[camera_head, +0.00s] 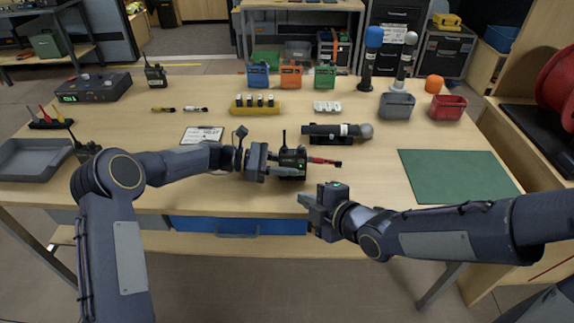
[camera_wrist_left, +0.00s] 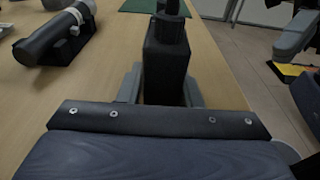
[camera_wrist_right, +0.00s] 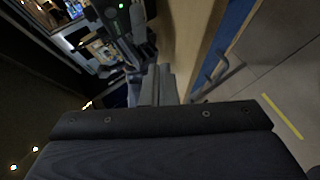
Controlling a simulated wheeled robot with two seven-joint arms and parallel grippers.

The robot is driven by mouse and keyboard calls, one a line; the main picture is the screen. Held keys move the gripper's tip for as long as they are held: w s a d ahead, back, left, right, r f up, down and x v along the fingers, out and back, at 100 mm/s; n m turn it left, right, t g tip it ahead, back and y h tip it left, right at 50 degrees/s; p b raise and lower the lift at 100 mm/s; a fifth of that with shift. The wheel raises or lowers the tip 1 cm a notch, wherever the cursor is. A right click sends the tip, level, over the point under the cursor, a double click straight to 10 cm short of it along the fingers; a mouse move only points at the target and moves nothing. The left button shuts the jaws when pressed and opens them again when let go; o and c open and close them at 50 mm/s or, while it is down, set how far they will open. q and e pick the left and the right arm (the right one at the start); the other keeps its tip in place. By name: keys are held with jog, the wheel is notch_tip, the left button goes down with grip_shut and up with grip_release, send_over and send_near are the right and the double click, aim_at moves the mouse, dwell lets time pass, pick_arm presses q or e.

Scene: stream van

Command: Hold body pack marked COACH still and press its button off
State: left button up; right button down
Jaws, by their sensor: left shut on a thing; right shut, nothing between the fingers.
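A black body pack (camera_head: 294,158) with an antenna and a small green light stands near the front of the table. I cannot read its marking in these frames. My left gripper (camera_head: 279,164) is shut around it from the left. The pack also shows between the fingers in the left wrist view (camera_wrist_left: 167,65). My right gripper (camera_head: 309,202) is shut and empty, in front of the table's front edge and below and right of the pack, not touching it. In the right wrist view the green light (camera_wrist_right: 121,6) shows beyond the fingers (camera_wrist_right: 158,84). I cannot make out the button.
A red-and-black item (camera_head: 323,161) lies beside the pack. Two other dark packs with antennas stand at left (camera_head: 155,75), (camera_head: 86,149). Blue (camera_head: 258,75), orange and green packs stand at the back. A green mat (camera_head: 458,176) lies clear at right.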

send_near(294, 165)
jog(key=shift+s+a+x, duration=0.15)
jog(key=shift+x, duration=0.9)
jog(key=shift+s+a+x, duration=0.1)
jog(key=shift+s+x, duration=0.05)
jog(key=shift+x, duration=0.95)
jog(key=shift+f, duration=0.15)
jog(key=shift+w, duration=0.45)
jog(key=shift+w, duration=0.15)
dwell(0.6)
jog(key=shift+s, duration=0.6)
